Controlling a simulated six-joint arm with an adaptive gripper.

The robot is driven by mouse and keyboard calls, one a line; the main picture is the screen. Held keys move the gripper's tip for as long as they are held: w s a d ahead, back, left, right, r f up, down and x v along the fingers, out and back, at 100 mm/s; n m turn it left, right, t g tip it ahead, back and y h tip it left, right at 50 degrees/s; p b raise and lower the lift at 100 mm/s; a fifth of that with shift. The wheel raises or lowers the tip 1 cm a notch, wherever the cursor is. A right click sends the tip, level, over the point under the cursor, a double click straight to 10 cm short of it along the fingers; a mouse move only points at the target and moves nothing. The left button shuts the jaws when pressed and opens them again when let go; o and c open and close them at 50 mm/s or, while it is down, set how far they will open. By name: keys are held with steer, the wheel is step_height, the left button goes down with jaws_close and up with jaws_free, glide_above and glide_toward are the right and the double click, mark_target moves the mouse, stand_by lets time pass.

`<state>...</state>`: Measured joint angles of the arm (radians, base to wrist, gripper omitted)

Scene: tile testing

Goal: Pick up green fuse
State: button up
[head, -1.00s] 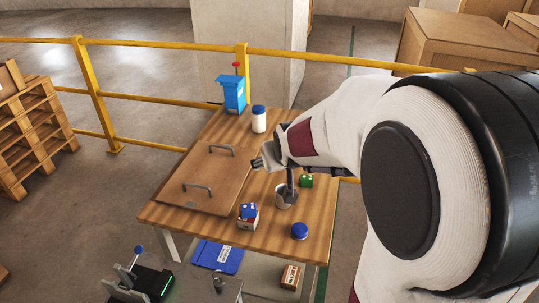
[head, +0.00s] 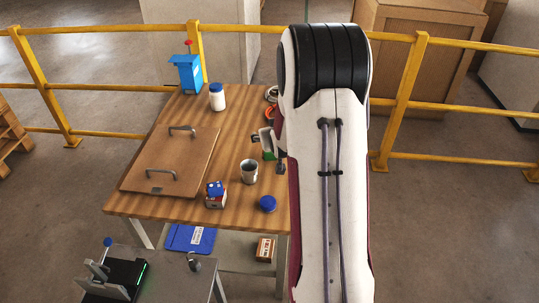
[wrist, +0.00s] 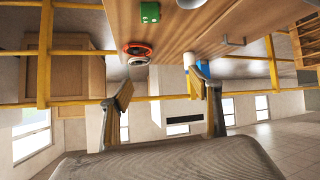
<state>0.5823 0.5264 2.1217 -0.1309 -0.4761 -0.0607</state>
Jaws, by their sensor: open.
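No thing clearly identifiable as a green fuse shows. A green cube with white dots (wrist: 150,12) shows at the top of the wrist view, on the wooden table. In the head view a green patch (head: 269,151) shows at my gripper, mostly covered by it; I take it for the same cube. My gripper (head: 268,153) is over the table's right side, behind and right of the metal cup. In the wrist view my gripper (wrist: 162,88) has its fingers spread with nothing between them, and the cube lies beyond them.
The table (head: 235,130) also holds the metal cup (head: 249,173), a blue lid (head: 268,204), a blue-topped cube (head: 216,195), a white bottle (head: 217,97), a blue device (head: 187,73), a board with handles (head: 165,160) and a red ring (wrist: 137,50). Yellow railing (head: 100,43) runs behind.

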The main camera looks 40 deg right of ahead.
steer(key=w+d+f, duration=0.1)
steer(key=d+f, duration=0.2)
steer(key=f, duration=0.5)
steer(key=t, duration=0.2)
glide_toward(271, 155)
steer(key=shift+s+r, duration=0.15)
steer(key=shift+r, duration=0.55)
steer(key=shift+a+f+y, duration=0.1)
steer(key=shift+f+y, duration=0.2)
steer(key=shift+f, duration=0.4)
steer(key=shift+x, duration=3.35)
steer(key=shift+d+r+x, duration=0.1)
steer(key=shift+x, duration=1.2)
steer(key=shift+d+r+x, duration=0.1)
steer(key=shift+r+x, duration=0.05)
steer(key=shift+x, duration=1.2)
